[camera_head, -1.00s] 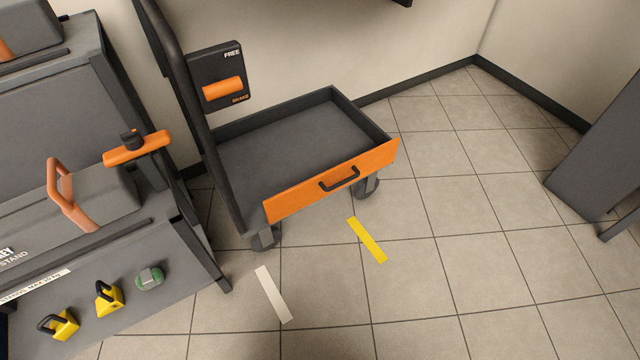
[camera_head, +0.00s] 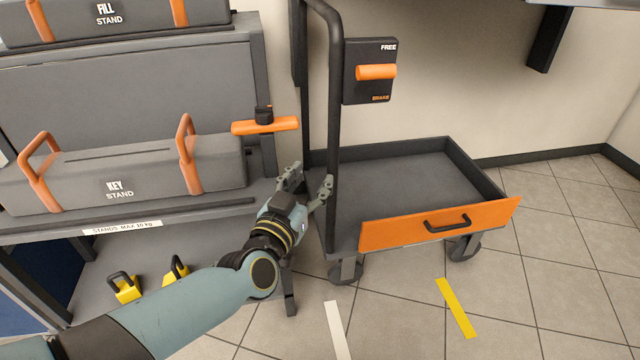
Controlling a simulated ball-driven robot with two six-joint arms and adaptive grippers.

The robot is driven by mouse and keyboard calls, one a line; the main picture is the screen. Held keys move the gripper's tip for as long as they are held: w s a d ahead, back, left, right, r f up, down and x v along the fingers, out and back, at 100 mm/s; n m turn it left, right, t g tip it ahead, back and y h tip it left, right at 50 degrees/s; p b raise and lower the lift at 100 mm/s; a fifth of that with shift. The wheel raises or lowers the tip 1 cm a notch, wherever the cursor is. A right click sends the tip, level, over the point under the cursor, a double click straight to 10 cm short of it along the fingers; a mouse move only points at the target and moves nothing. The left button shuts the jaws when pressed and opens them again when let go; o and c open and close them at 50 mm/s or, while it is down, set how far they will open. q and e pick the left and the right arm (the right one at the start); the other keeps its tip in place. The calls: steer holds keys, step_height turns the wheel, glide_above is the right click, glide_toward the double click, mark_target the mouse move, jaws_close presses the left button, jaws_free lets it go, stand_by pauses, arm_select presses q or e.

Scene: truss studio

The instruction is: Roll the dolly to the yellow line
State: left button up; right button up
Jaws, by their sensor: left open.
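The dolly (camera_head: 428,184) is a dark flat cart with raised sides, an orange front panel with a black handle, and casters. Its upright push bar (camera_head: 334,120) stands at its left end. The brake lever (camera_head: 376,72) is an orange bar on a dark plate marked FREE above and BRAKE below; the bar sits between the two words. The yellow line (camera_head: 456,307) is on the floor in front of the dolly's right part. My left gripper (camera_head: 307,182) is open at the push bar's lower part, its fingers apart; I cannot tell whether they touch it. My right gripper is not in view.
A grey rack at left holds a case marked KEY STAND (camera_head: 120,180) and an orange T-handle (camera_head: 266,124). Yellow weights (camera_head: 125,287) lie on its lower shelf. A white line (camera_head: 337,330) is on the floor. Tiles at right are clear.

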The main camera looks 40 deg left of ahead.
mark_target(331, 158)
arm_select(q)
steer(key=b+x, duration=0.1)
steer(key=x, duration=0.2)
steer(key=f+b+x, duration=0.1)
steer(key=x, duration=0.6)
steer(key=shift+w+d+f+b, duration=0.1)
steer(key=shift+w+f+b, duration=0.05)
steer(key=shift+w+b, duration=0.2)
steer(key=shift+w, duration=0.45)
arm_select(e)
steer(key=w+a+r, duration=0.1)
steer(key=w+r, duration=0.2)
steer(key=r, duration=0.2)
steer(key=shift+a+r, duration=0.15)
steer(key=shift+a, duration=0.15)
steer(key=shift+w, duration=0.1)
arm_select(q)
jaws_close()
